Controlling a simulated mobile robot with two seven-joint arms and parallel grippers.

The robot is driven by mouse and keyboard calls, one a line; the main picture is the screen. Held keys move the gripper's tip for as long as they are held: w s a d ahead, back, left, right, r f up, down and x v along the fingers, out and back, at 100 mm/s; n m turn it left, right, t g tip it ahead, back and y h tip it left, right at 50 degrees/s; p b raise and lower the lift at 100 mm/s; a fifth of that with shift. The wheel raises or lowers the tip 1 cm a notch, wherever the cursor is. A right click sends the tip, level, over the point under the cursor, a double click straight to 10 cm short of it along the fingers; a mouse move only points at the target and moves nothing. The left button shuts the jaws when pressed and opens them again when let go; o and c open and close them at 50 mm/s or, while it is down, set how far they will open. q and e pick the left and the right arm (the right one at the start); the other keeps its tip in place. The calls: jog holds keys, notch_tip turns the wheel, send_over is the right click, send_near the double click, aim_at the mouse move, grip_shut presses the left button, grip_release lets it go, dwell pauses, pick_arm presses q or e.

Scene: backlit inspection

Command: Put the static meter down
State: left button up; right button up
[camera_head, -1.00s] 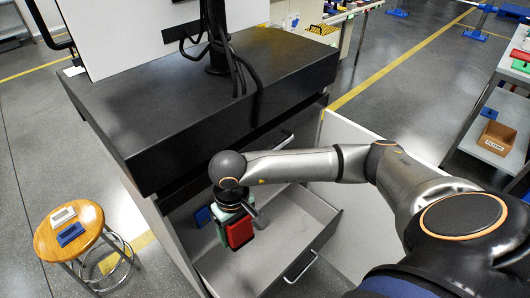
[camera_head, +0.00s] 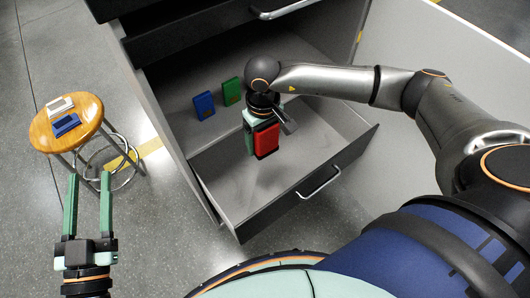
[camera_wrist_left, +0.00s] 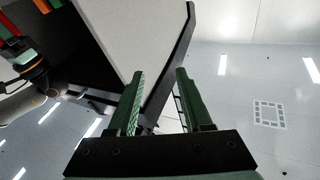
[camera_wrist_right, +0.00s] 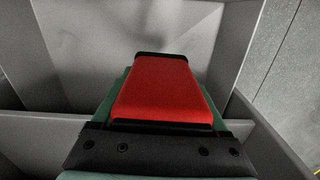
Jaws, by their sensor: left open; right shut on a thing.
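The static meter is most likely the red block with black ends (camera_head: 266,140) in my right gripper (camera_head: 254,133). It hangs upright within the open drawer (camera_head: 225,182), close to its front wall. The right wrist view shows the red block (camera_wrist_right: 163,90) between the green fingers, which are shut on it. I cannot tell whether its lower end touches the drawer floor. My left gripper (camera_head: 89,180) is open and empty, low at the left beside the stool; its two spread fingers also show in the left wrist view (camera_wrist_left: 160,78).
A blue box (camera_head: 204,105) and a green box (camera_head: 231,91) stand at the drawer's back left. The drawer floor right of them looks clear. A wooden stool (camera_head: 88,108) holds a white item (camera_head: 60,105) and a blue item (camera_head: 66,124). The black cabinet edge (camera_head: 190,38) overhangs the drawer.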

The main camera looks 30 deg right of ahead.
notch_tip(320, 180, down, 11)
jog(key=w+b, duration=0.3)
jog(key=b, duration=1)
send_over(262, 177)
jog(key=shift+n, duration=0.3)
notch_tip(262, 177, down, 6)
jog(key=shift+f, duration=0.25)
pick_arm(q)
jog(key=s+d+m+t+h+b, duration=0.1)
jog(key=s+d+m+t+h, duration=0.1)
jog(key=s+m+h, duration=0.4)
jog(key=shift+s+r+h, duration=0.35)
jog(key=shift+s+h, duration=0.05)
jog(key=shift+h, duration=0.7)
pick_arm(e)
jog(key=shift+f, duration=2.3)
pick_arm(q)
jog(key=shift+d+f, duration=0.1)
pick_arm(e)
jog(key=shift+f, duration=0.1)
jog(key=o, duration=1.5)
